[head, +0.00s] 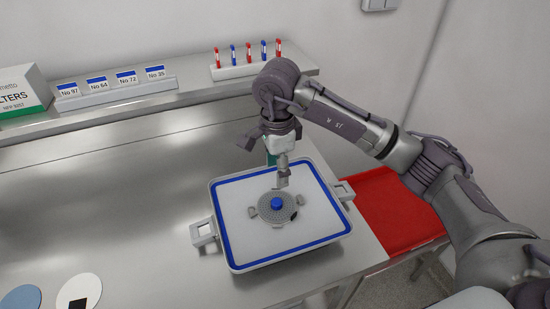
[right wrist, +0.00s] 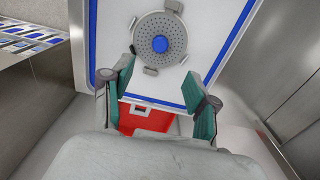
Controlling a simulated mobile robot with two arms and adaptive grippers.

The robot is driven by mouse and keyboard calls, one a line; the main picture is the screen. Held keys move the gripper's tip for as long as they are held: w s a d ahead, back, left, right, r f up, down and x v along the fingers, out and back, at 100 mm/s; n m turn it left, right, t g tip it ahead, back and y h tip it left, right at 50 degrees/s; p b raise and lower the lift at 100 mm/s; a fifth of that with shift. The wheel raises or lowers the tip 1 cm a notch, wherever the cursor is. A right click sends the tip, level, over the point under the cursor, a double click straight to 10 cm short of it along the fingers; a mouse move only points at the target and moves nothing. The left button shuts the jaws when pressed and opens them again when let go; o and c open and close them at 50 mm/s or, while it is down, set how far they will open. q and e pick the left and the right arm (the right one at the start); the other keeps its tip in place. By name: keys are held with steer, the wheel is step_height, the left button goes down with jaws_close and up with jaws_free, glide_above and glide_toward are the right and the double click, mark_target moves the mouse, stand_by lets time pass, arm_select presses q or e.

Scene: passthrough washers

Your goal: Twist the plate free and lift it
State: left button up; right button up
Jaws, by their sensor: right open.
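The plate (head: 268,210) is a round grey perforated disc with tabs on its rim and a blue knob (head: 277,203) at its centre. It sits flat in the middle of a white panel (head: 240,240) with a blue border. The plate also shows at the top of the right wrist view (right wrist: 172,25). My right gripper (head: 277,172) is above the panel, just behind the plate in the head view. My left gripper is not in view.
The panel has side handles (head: 204,233) and lies on a steel counter (head: 140,215). A red surface (head: 400,210) is at right. A shelf behind holds numbered cards (head: 97,84), a marker rack (head: 250,69) and a filter box (head: 20,92). Round discs (head: 78,292) lie at front left.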

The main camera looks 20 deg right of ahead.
mark_target(277, 201)
step_height(277, 201, down, 10)
steer(key=p, duration=0.3)
steer(key=shift+f, duration=0.9)
jaws_close()
steer(key=shift+n+b, duration=1.95)
steer(key=shift+n, duration=0.15)
steer(key=shift+n+b, duration=1.65)
steer(key=shift+n, duration=0.05)
steer(key=shift+r, duration=0.15)
steer(key=shift+r+p, duration=1.25)
steer(key=shift+r, duration=2.2)
